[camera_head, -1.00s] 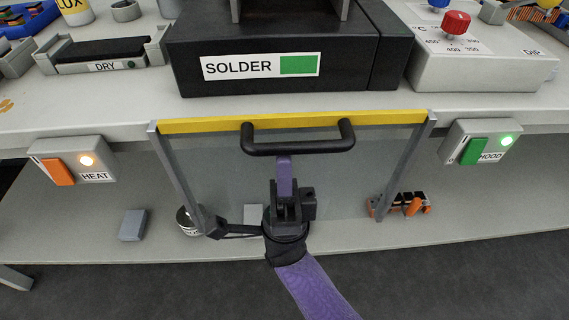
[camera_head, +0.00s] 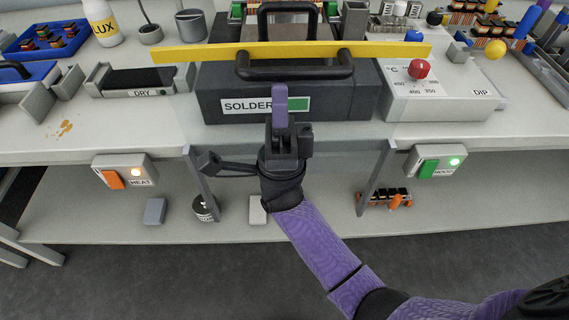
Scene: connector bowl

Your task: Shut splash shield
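The splash shield is a clear panel with a yellow top edge (camera_head: 390,50) and a black bar handle (camera_head: 295,72). It stands raised in front of the black SOLDER unit (camera_head: 355,95), between two grey side rails (camera_head: 201,168). My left gripper is out of view.
The DIP unit (camera_head: 440,85) with a red knob stands right of SOLDER. The lower shelf holds a tin (camera_head: 205,208) and small blocks.

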